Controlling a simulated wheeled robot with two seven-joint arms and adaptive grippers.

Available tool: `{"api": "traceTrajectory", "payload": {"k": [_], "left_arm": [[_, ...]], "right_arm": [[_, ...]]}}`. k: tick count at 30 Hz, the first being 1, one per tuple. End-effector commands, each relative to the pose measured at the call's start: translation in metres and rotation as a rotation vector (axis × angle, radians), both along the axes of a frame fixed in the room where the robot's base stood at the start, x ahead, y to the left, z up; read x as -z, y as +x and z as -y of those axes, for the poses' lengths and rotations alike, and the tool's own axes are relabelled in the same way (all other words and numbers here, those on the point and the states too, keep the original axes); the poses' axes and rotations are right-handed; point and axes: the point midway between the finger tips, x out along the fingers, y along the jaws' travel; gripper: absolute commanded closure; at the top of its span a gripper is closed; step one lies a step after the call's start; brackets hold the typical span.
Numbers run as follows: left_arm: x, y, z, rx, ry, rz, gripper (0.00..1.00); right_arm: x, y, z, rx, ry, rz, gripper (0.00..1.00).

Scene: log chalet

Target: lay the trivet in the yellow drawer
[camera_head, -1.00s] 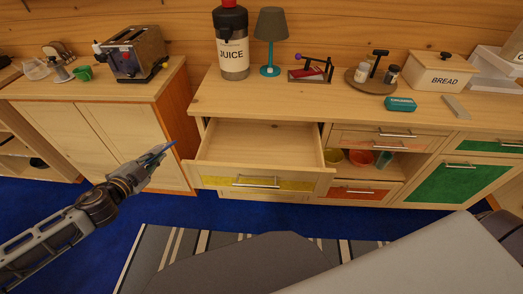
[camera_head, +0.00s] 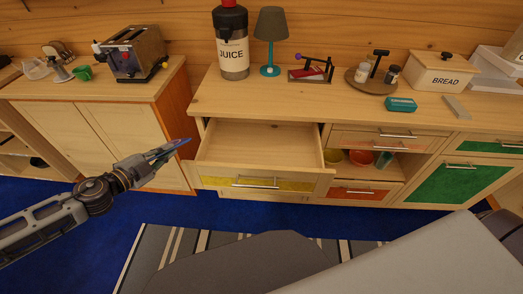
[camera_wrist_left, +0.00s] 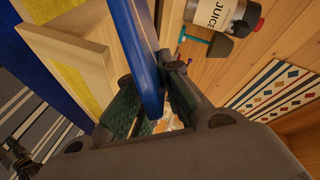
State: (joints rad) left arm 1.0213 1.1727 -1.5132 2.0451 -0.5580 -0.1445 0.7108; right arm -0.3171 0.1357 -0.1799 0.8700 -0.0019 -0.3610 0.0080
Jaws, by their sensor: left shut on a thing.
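The yellow drawer (camera_head: 225,181) is pulled open in the middle of the head view, and its inside looks empty. In the left wrist view its yellow front panel (camera_wrist_left: 80,88) shows at the left. My left gripper (camera_head: 165,153) is just left of the drawer, at about the height of its front corner. It is shut on a flat blue thing, which I take to be the trivet (camera_head: 179,144). In the left wrist view the trivet (camera_wrist_left: 140,45) is seen edge-on between the fingers. My right gripper is not in view.
A juice dispenser (camera_head: 232,50), a teal lamp (camera_head: 270,40) and a bread box (camera_head: 442,77) stand on the counter behind the drawer. A toaster (camera_head: 133,53) stands on the left cabinet. Blue floor and a striped rug lie in front.

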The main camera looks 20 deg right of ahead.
Motion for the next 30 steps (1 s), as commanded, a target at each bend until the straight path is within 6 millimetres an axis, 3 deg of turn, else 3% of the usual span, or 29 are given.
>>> {"api": "traceTrajectory", "payload": {"k": [15, 30], "left_arm": [[-0.014, -0.017, 0.023, 0.138, -0.002, -0.002, 1.0], [-0.019, -0.027, 0.033, 0.201, -0.005, -0.007, 1.0]], "right_arm": [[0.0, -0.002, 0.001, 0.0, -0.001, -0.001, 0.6], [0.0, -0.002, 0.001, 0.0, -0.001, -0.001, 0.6]]}}
